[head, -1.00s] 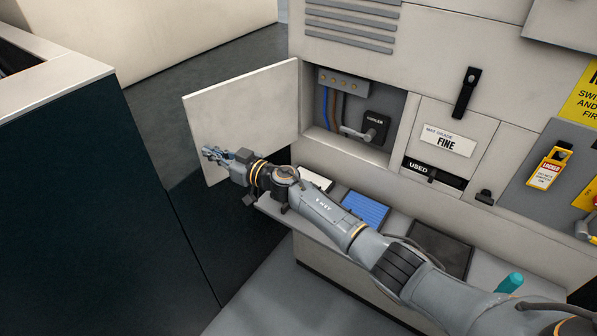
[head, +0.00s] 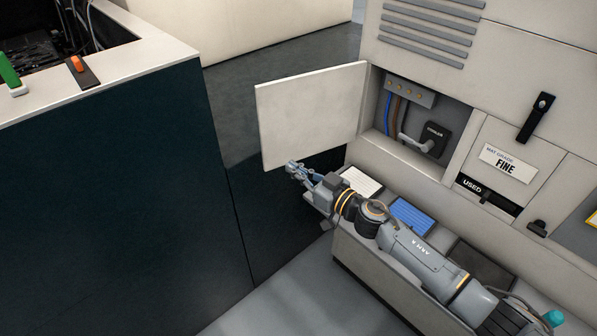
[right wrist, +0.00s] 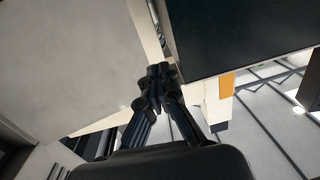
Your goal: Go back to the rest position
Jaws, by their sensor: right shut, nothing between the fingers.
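My right gripper (head: 292,168) is shut and empty, at the lower edge of the open white cabinet door (head: 312,112) in the head view. Whether it touches the door cannot be told. Its closed fingers (right wrist: 158,75) show in the middle of the right wrist view, with a pale panel to their left and a dark panel to their right. My right arm reaches in from the lower right over the cabinet's ledge. My left gripper is not in view.
White, blue (head: 412,217) and dark pads lie on the ledge below. A dark-sided bench (head: 110,190) stands at left, with an orange-handled item (head: 77,64) on top. Grey floor (head: 285,300) is free between them.

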